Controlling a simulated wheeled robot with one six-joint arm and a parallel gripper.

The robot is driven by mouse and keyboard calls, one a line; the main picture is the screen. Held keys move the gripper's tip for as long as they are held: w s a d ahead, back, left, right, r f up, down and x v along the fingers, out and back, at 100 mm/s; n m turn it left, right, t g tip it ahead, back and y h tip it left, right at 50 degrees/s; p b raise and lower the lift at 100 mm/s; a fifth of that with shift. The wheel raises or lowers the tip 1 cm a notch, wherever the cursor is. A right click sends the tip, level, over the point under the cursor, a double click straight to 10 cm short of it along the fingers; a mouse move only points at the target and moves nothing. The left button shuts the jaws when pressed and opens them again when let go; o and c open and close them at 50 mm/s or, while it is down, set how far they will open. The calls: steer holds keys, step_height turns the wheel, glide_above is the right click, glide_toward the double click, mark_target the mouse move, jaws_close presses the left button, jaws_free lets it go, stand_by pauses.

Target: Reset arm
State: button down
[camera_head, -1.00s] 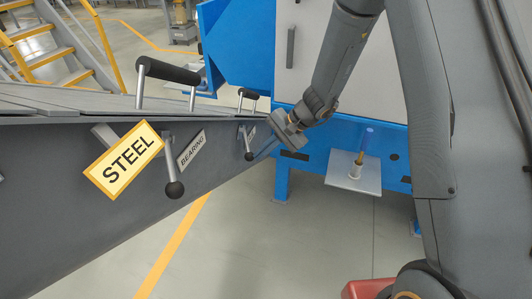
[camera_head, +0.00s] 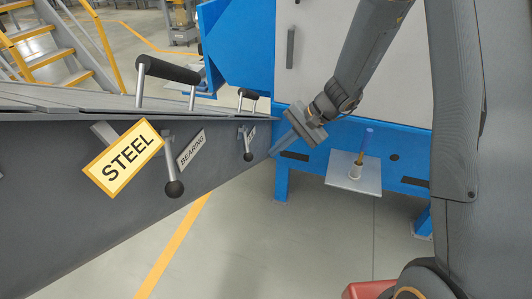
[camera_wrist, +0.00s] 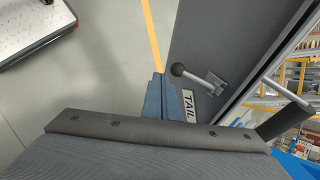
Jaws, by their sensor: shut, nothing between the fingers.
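My gripper (camera_head: 274,151) hangs in front of the blue machine, to the right of the grey trough's far end. In the wrist view my gripper (camera_wrist: 163,95) has its two blue-grey fingers together, with nothing between them. Beyond the fingertips are a white TAIL label (camera_wrist: 188,104) and a black-knobbed lever (camera_wrist: 190,73) on the trough's side. The gripper appears apart from both. My arm comes down to it from the upper right of the head view.
The grey trough (camera_head: 60,190) carries a STEEL sign (camera_head: 123,158), a BEARING label (camera_head: 190,149) and levers with black knobs (camera_head: 174,188). Yellow-railed stairs (camera_head: 50,45) stand behind. Floor below is clear.

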steer(key=s+d+r+b, duration=0.1)
steer(key=s+d+r, duration=0.1)
steer(key=d+r, duration=0.3)
steer(key=s+d+n+h, duration=0.3)
steer(key=s+d+h, duration=0.1)
steer(key=s, duration=0.4)
steer(key=s+d+n+h, duration=0.3)
steer(key=s+d+n, duration=0.1)
steer(key=s, duration=0.5)
steer(key=shift+d+r+n+h, duration=0.3)
steer(key=shift+d+r+h, duration=0.1)
steer(key=shift+d, duration=0.15)
steer(key=shift+s+d, duration=0.1)
steer(key=shift+s, duration=0.05)
